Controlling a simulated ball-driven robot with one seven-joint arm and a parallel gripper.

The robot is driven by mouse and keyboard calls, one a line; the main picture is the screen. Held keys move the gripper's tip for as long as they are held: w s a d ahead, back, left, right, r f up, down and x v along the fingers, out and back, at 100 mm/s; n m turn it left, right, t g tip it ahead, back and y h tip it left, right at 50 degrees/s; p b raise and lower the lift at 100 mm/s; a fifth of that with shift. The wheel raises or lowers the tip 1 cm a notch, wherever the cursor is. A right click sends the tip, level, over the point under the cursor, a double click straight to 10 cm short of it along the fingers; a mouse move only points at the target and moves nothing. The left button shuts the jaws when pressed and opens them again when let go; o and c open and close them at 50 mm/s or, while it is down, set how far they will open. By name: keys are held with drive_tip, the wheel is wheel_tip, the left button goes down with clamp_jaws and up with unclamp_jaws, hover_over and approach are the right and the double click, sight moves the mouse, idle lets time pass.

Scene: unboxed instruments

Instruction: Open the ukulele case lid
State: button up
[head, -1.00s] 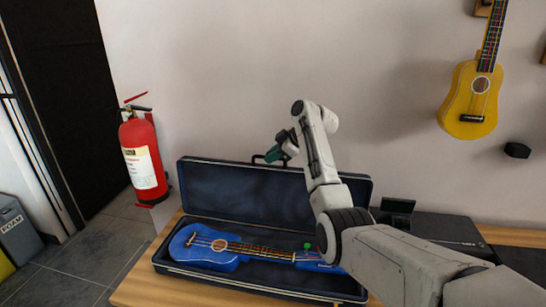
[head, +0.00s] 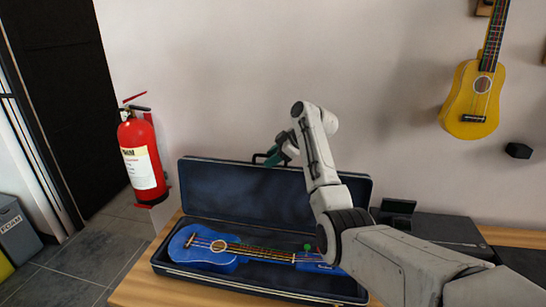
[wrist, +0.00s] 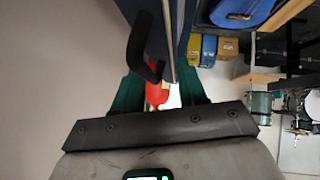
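The ukulele case (head: 245,289) lies on the wooden table with its dark blue lid (head: 235,188) standing up, roughly upright, at the back. A blue ukulele (head: 205,250) lies in the case body. The black handle (head: 262,158) is on the lid's top edge. My gripper (head: 280,152) is at that top edge, just right of the handle. In the wrist view its teal fingers (wrist: 160,82) are apart, with the lid (wrist: 172,40) edge and the handle (wrist: 141,42) ahead of the gap. Contact with the lid cannot be told.
A red fire extinguisher (head: 142,160) hangs on the wall at the left. A yellow ukulele (head: 471,98) hangs at the right. A black case (head: 440,229) and a small dark stand (head: 398,206) are right of my arm. The wall is close behind the lid.

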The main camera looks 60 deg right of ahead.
drive_tip(key=b+v, duration=0.1)
drive_tip(key=v, duration=0.9)
drive_tip(key=shift+s+r+b, duration=0.25)
drive_tip(key=shift+r+b, duration=0.05)
drive_tip(key=shift+b, duration=0.1)
drive_tip(key=s+a+f+m+g, duration=0.2)
drive_tip(key=a+f+m+g, duration=0.15)
drive_tip(key=a+f, duration=2.2)
drive_tip(key=s+a+f+m+g, duration=0.1)
drive_tip(key=s+a+f+g, duration=0.1)
drive_tip(key=s+a+f, duration=0.3)
drive_tip(key=s+a+f+g, duration=0.1)
drive_tip(key=s+a+f, duration=0.2)
drive_tip(key=s+a, duration=0.35)
drive_tip(key=s+a+m+g+h, duration=0.1)
drive_tip(key=s+a, duration=0.4)
drive_tip(key=s, duration=0.7)
drive_tip(key=shift+a+f+g, duration=0.25)
drive_tip(key=shift+a+g, duration=0.05)
drive_tip(key=shift+g, duration=0.15)
